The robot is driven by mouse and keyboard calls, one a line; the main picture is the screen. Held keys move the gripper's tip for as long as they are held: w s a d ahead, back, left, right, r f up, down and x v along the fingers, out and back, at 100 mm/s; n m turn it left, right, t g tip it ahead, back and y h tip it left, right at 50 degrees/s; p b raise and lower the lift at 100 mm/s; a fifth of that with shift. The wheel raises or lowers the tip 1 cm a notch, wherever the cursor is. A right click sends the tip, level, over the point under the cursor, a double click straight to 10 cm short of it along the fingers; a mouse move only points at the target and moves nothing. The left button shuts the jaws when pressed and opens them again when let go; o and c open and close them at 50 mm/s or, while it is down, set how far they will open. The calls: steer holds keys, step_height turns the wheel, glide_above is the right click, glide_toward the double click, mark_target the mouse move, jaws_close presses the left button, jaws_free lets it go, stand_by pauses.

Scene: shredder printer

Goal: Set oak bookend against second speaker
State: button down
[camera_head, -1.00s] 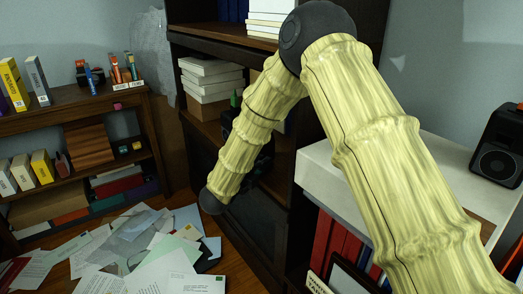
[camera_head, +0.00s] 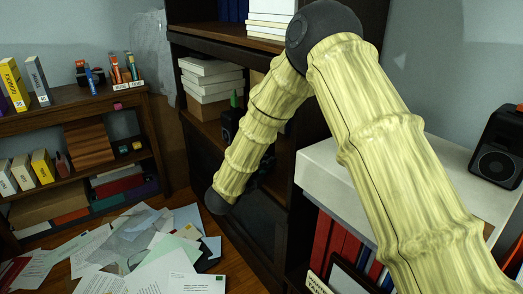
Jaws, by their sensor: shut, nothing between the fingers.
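A black speaker (camera_head: 497,148) with a round cone stands upright on the white cabinet top at the right. No second speaker is clearly visible; a dark object (camera_head: 229,126) on the middle shelf of the dark bookcase is mostly behind my arm and cannot be made out. A brown wood-grained block (camera_head: 89,143) sits on the left bookcase's middle shelf; I cannot tell whether it is the oak bookend. My arm rises from the lower right, bends at a dark joint and reaches down to another dark joint before the bookcase. My gripper is not discernible beyond that joint.
Loose papers (camera_head: 150,247) cover the floor at the lower left. The dark bookcase (camera_head: 235,51) holds white book stacks (camera_head: 213,82). The white cabinet top (camera_head: 330,170) is partly hidden by my arm. Red binders (camera_head: 325,240) stand below it.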

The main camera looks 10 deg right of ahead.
steer(key=shift+w+d, duration=0.15)
steer(key=shift+d, duration=0.2)
steer(key=shift+w, duration=0.1)
steer(key=shift+w+a, duration=0.3)
steer(key=shift+w, duration=0.35)
steer(key=shift+w+a, duration=0.3)
steer(key=shift+w, duration=0.3)
steer(key=shift+w, duration=0.2)
steer(key=shift+w+a, duration=0.25)
steer(key=shift+w, duration=0.3)
steer(key=shift+w+a, duration=0.25)
steer(key=shift+w, duration=0.25)
steer(key=shift+w+a, duration=0.15)
steer(key=shift+w, duration=0.25)
stand_by(0.3)
steer(key=shift+w+a, duration=0.2)
steer(key=shift+w, duration=0.3)
steer(key=shift+w+a, duration=0.2)
steer(key=shift+w, duration=0.3)
steer(key=shift+s, duration=0.15)
